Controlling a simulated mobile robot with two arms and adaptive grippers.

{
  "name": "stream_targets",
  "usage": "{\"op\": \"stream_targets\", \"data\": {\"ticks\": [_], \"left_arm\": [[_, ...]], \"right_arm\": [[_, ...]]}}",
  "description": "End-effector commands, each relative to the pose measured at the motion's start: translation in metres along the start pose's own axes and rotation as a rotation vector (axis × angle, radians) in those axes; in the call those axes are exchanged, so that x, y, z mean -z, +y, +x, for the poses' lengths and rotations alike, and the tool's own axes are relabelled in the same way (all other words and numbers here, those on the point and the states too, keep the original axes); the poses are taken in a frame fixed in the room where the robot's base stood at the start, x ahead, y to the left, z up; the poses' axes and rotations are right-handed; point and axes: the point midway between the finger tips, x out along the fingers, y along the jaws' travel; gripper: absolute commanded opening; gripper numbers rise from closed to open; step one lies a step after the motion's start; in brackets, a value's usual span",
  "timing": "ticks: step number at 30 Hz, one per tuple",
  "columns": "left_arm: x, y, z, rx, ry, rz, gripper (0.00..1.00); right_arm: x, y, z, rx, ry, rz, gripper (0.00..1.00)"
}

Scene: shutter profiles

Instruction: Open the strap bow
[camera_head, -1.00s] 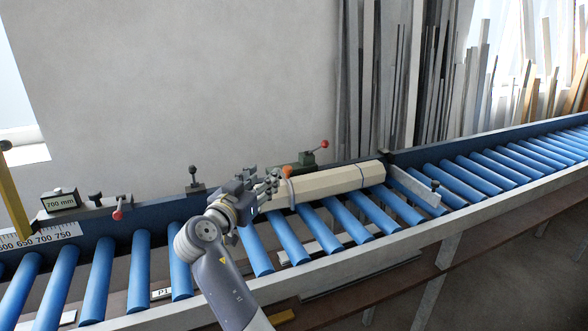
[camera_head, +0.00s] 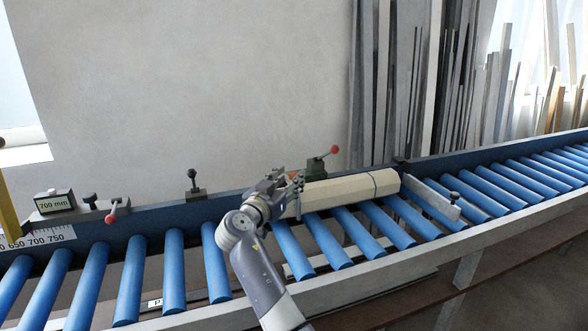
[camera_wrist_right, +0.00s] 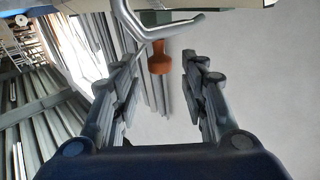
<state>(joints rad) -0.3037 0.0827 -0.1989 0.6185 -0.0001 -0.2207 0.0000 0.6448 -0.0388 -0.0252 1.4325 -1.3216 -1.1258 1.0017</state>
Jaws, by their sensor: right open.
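A pale cream bundle of profiles (camera_head: 345,190) lies along the blue rollers, with a thin dark strap (camera_head: 375,183) around it near its right end. My right gripper (camera_head: 298,181) is at the bundle's left end and hides most of the strap bow in the head view. In the right wrist view, the grey bent metal strap bow (camera_wrist_right: 150,27) carries an orange knob (camera_wrist_right: 160,58). The knob stands between the open fingers of my right gripper (camera_wrist_right: 161,80), with a gap on each side. My left gripper is not in view.
A green clamp with a red-knobbed lever (camera_head: 318,165) stands right behind the bundle. A grey stop plate (camera_head: 432,197) is at its right end. Rollers left of the bundle are free.

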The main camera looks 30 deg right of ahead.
Motion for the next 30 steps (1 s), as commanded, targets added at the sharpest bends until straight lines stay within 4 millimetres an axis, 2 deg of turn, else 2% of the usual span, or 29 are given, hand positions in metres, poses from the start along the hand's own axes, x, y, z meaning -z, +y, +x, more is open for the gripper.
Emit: {"op": "stream_targets", "data": {"ticks": [1, 6, 18, 23, 24, 30], "left_arm": [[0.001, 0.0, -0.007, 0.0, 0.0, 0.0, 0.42], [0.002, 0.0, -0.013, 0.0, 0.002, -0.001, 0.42], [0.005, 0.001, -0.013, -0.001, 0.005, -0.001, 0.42], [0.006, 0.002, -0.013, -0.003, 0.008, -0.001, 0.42], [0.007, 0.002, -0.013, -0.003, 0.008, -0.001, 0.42], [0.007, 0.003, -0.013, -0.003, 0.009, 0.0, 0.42]], "right_arm": [[0.004, 0.001, 0.01, -0.002, 0.001, -0.003, 0.4], [0.001, 0.0, 0.028, 0.0, 0.0, -0.001, 0.4], [-0.001, 0.0, 0.035, 0.0, -0.001, 0.001, 0.4], [-0.001, 0.0, 0.035, 0.0, -0.001, 0.001, 0.04], [-0.001, 0.0, 0.035, 0.0, -0.001, 0.001, 0.0], [0.0, -0.001, 0.035, 0.001, -0.003, -0.001, 0.0]]}}
